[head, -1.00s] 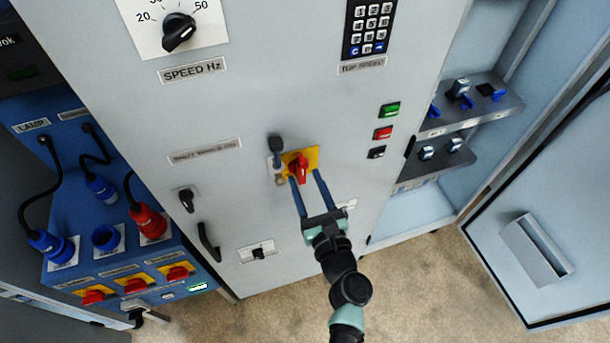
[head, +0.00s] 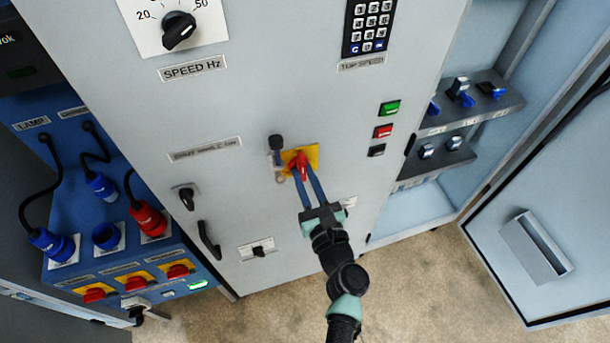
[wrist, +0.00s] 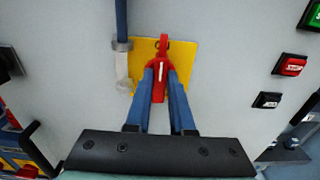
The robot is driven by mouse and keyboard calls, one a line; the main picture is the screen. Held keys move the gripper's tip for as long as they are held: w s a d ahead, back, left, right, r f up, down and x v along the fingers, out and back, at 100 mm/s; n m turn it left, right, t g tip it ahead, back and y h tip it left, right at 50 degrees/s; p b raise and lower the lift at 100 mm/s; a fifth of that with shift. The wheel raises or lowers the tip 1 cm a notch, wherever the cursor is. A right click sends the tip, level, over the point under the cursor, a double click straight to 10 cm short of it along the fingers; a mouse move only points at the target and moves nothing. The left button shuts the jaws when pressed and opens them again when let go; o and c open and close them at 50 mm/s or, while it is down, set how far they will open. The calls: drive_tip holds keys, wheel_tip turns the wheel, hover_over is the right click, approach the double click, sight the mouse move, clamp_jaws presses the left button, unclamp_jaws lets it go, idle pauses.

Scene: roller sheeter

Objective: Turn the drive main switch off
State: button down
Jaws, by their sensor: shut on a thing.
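The drive main switch is a red rotary handle (head: 302,164) on a yellow plate (head: 314,153), on the grey cabinet front. In the wrist view the red handle (wrist: 160,82) points up and down, with a white mark on its front, and the yellow plate (wrist: 182,55) lies behind it. My gripper (head: 304,174) reaches up from below. Its two blue fingers (wrist: 159,78) are shut on the handle's lower part, one on each side. The fingers hide the handle's sides.
A grey clip with a dark-topped stem (head: 277,155) sits just left of the plate. Green (head: 390,108), red (head: 383,131) and black (head: 377,150) buttons are to the right. A black door handle (head: 208,240) sticks out lower left. An open cabinet door (head: 540,200) stands at the right.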

drive_tip(key=shift+f+n+b, duration=0.1)
drive_tip(key=shift+n+b, duration=0.2)
drive_tip(key=shift+b, duration=0.05)
drive_tip(key=n+b, duration=0.3)
drive_tip(key=shift+a+f+n, duration=0.1)
drive_tip(key=shift+f+n, duration=0.05)
drive_tip(key=shift+n, duration=0.15)
drive_tip(key=shift+s+a+f+n+b, duration=0.1)
drive_tip(key=shift+n+b, duration=2.85)
drive_tip(key=shift+n, duration=0.45)
drive_tip(key=shift+s+a+n+b, duration=0.1)
drive_tip(key=shift+n+b, duration=2.85)
drive_tip(key=shift+n, duration=0.45)
drive_tip(key=shift+w, duration=0.1)
drive_tip(key=c, duration=0.8)
unclamp_jaws()
